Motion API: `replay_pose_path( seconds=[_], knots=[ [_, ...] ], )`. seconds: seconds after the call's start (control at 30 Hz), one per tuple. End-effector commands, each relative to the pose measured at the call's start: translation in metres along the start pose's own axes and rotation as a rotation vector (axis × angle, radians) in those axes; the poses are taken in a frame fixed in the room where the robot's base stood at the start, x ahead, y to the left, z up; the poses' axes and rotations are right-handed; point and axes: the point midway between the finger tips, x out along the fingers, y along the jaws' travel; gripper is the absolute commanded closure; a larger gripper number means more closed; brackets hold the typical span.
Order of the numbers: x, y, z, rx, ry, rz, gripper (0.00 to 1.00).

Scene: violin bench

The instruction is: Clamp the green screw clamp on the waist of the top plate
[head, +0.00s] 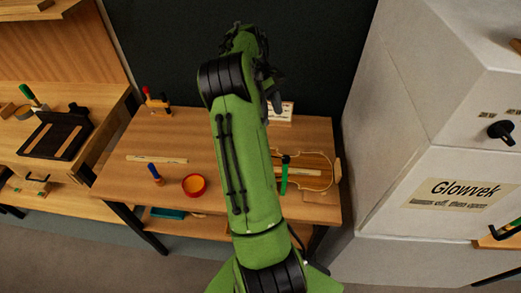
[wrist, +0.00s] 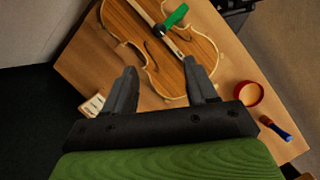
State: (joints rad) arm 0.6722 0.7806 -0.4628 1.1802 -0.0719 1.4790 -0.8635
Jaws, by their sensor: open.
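The violin top plate (head: 318,172) lies flat at the right end of the bench, partly hidden by my arm in the head view. It also shows in the wrist view (wrist: 129,27), with a pale wooden strip across it. The green screw clamp (head: 284,174) has its green handle standing up at the plate. In the wrist view the clamp (wrist: 176,15) is over the plate beside the strip; I cannot tell whether it grips the edge. My gripper (wrist: 164,76) is open and empty above the plate, its fingers apart and short of the clamp.
A red-handled clamp (head: 156,101) is at the back left. A card (wrist: 93,105) stands near the plate. A white cabinet (head: 400,110) bounds the right.

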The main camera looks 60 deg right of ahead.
Motion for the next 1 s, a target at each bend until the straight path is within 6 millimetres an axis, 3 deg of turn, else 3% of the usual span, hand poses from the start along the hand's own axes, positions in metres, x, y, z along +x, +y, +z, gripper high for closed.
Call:
replay_pose_path(
  seconds=[0.17, 0.6, 0.8, 1.0],
  knots=[
    [0.027, -0.001, -0.001, 0.000, -0.004, -0.004, 0.43],
    [0.134, -0.001, -0.001, 0.000, -0.002, -0.003, 0.43],
    [0.156, 0.000, -0.001, 0.000, 0.000, 0.000, 0.43],
    [0.158, 0.000, -0.001, 0.000, 0.001, 0.001, 0.43]
  ],
)
